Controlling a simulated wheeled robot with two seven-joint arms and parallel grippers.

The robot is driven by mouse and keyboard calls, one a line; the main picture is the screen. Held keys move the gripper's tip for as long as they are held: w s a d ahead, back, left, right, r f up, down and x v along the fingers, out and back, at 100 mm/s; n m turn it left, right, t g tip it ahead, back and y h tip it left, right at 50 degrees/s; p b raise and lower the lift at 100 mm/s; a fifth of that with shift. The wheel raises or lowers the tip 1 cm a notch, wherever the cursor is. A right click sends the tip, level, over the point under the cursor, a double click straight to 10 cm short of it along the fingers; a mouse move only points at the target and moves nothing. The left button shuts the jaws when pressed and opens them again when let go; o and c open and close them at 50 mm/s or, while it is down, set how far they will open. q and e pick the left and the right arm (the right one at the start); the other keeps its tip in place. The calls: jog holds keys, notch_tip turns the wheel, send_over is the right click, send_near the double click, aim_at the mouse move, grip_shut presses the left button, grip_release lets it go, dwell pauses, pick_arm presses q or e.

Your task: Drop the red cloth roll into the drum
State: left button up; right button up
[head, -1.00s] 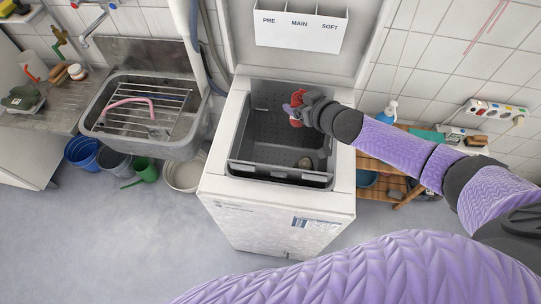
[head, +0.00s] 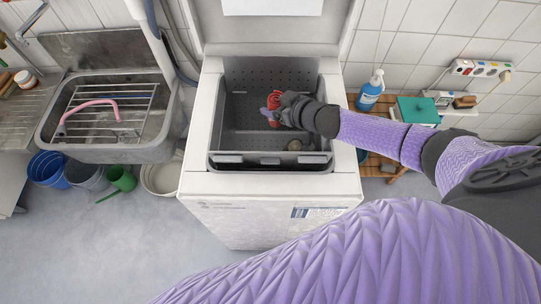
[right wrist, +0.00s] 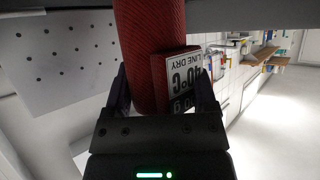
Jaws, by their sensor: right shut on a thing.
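The red cloth roll (head: 273,108) is held in my right gripper (head: 279,108) over the open drum (head: 240,125) of the white top-loading washer (head: 205,185). In the right wrist view the roll (right wrist: 150,35) stands between the two fingers of the gripper (right wrist: 160,95). The drum is dark grey with a perforated wall. A small roundish thing (head: 294,145) lies inside it near the front right. My left gripper is not in view.
The washer's raised lid (head: 270,32) stands behind the drum. A steel sink (head: 60,150) with a rack and pink hose is at left, with buckets (head: 48,168) below. A wooden shelf with a blue bottle (head: 370,91) is at right. Open floor lies in front.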

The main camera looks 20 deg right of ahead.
jog(key=o, duration=1.2)
notch_tip(320, 180, up, 10)
jog(key=p, duration=0.5)
jog(key=shift+f+p, duration=0.1)
jog(key=shift+p, duration=0.2)
jog(key=shift+r, duration=0.2)
jog(key=shift+f, duration=0.1)
